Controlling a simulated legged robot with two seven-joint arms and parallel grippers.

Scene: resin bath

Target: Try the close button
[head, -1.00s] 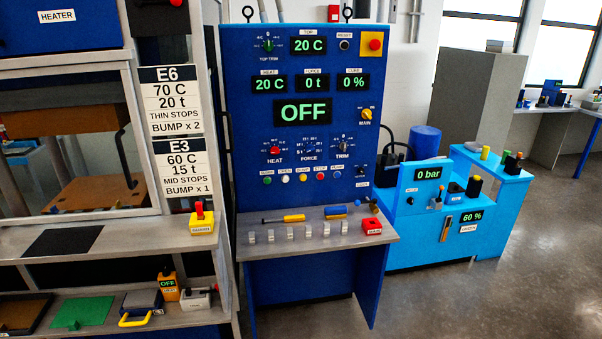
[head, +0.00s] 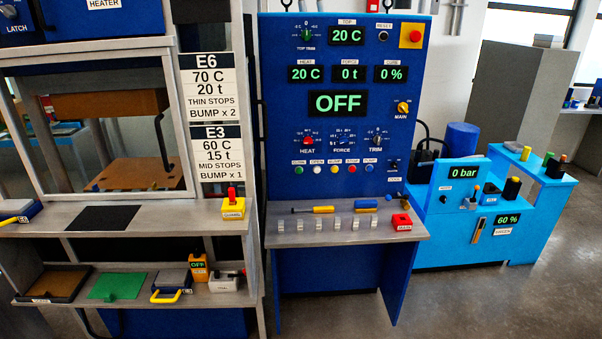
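The close button is the small green button (head: 299,169) at the left end of a row on the blue control panel (head: 280,120). Its small label above is hard to read. White (head: 317,169), yellow (head: 334,169), red (head: 352,169) and blue (head: 369,169) buttons follow to its right. The large display (head: 338,103) reads OFF, with 20 C, 0 t and 0 % above it. The yellow MAIN knob (head: 403,107) is at the right. Neither of my grippers is in view.
A grey shelf (head: 300,232) with switches, tools and a red block (head: 401,221) juts out below the panel. The press frame (head: 180,130) stands left, with a yellow-and-red switch (head: 233,205). A light-blue unit (head: 463,235) stands right. Grey floor (head: 480,310) is open in front.

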